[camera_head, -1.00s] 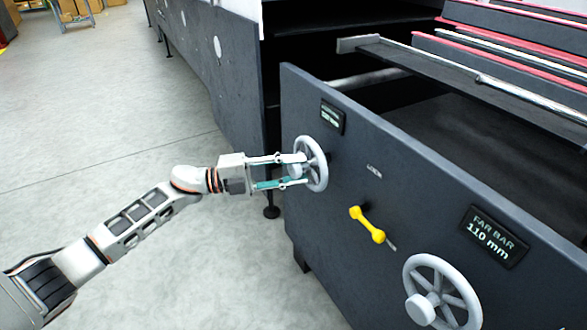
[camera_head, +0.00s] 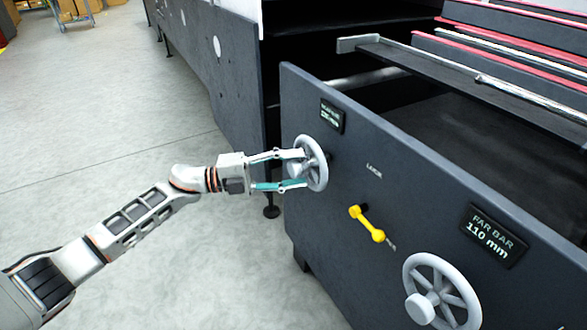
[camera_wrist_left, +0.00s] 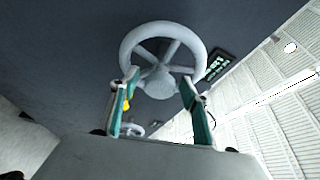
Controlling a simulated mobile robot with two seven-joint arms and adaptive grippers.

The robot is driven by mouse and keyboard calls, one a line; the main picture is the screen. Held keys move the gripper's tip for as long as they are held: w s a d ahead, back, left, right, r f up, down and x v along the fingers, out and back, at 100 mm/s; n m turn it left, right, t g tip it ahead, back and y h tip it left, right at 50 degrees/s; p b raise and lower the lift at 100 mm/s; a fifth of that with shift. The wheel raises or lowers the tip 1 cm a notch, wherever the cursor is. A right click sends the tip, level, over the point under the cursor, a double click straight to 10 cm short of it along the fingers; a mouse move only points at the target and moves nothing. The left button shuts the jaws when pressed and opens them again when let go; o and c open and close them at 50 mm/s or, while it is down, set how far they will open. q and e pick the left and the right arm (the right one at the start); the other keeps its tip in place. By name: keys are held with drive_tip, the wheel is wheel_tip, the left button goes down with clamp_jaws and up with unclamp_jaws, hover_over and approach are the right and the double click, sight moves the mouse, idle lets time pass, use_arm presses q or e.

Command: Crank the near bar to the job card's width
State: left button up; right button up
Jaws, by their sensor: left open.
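The near bar's grey handwheel (camera_head: 318,163) is on the left part of the machine's dark side panel. A small display (camera_head: 332,116) above it reads in green, too blurred to tell the number; it also shows in the left wrist view (camera_wrist_left: 217,66). My left gripper (camera_head: 304,168) is open at the wheel, its fingers apart on either side of the hub. In the left wrist view the fingertips of my left gripper (camera_wrist_left: 160,82) lie near the lower rim of the wheel (camera_wrist_left: 163,48). Whether they touch it I cannot tell. No job card is recognisable. My right gripper is not in view.
A yellow lock lever (camera_head: 367,223) sits right of the wheel. A second handwheel (camera_head: 440,292) and the FAR BAR display (camera_head: 493,235), reading 110 mm, are further right. A dark bar with a bright edge (camera_head: 440,70) spans the machine's open top. Grey floor lies free at left.

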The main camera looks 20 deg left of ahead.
use_arm(q)
drive_tip(key=v, duration=1.1)
drive_tip(key=shift+s+a, duration=0.2)
drive_tip(key=shift+a, duration=0.2)
